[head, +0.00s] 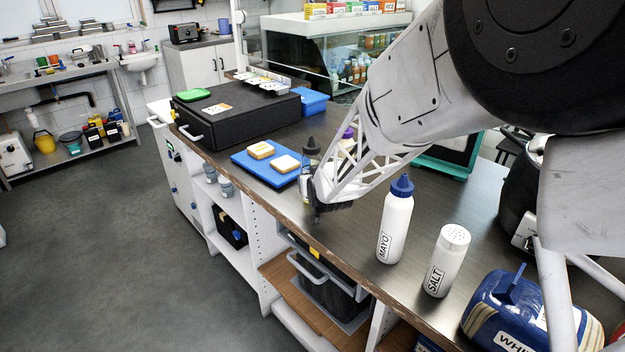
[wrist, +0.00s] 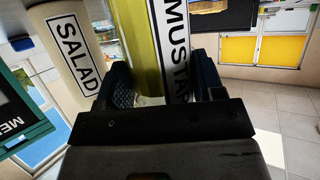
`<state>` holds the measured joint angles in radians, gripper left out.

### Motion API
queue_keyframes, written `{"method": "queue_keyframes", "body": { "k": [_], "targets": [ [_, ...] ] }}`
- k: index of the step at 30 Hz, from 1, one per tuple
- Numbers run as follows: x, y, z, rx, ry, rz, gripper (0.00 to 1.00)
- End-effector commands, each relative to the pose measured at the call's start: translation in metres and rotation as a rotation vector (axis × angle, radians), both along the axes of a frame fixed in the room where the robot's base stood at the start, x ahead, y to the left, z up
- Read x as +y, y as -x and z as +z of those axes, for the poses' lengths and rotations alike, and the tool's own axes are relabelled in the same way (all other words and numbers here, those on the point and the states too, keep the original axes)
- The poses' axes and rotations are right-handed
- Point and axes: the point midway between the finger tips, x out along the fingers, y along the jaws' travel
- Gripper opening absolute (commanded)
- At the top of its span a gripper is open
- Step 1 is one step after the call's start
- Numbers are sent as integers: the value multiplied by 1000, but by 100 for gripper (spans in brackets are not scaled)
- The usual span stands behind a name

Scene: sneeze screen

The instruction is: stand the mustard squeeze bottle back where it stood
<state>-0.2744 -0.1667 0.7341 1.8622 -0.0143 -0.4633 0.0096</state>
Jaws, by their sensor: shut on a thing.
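The mustard squeeze bottle is yellow with a dark cap; in the head view (head: 311,147) its cap and part of its body show behind my gripper (head: 310,188). In the wrist view the bottle (wrist: 144,45) is between my two fingers (wrist: 163,88), with its black and white MUSTARD label partly cut off. My gripper is shut on it. The bottle looks upright near the counter's front edge. Its base is hidden, so I cannot tell whether it touches the counter. A pale bottle labelled SALAD (wrist: 72,50) is close beside it in the wrist view.
On the counter (head: 345,235), a mayo bottle (head: 396,222) with a blue cap and a salt shaker (head: 447,262) stand to the right. A blue board (head: 250,165) with bread lies to the left. A purple-capped bottle (head: 348,132) is partly hidden behind my arm. Bare counter lies between my gripper and the mayo.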

Motion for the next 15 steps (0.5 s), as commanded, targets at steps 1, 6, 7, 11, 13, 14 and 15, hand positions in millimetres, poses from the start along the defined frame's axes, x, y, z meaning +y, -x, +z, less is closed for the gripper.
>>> {"method": "queue_keyframes", "body": {
  "k": [1, 6, 7, 11, 13, 14, 15],
  "targets": [
    [0, 0, 1, -1, 0, 0, 30],
    [0, 0, -2, 0, 0, 0, 30],
    [0, 0, -2, 0, 0, 0, 30],
    [0, 0, -3, 0, 0, 0, 77],
    [0, 0, -3, 0, 0, 0, 88],
    [0, 0, -3, 0, 0, 0, 88],
    [0, 0, -3, 0, 0, 0, 88]
  ]
}}
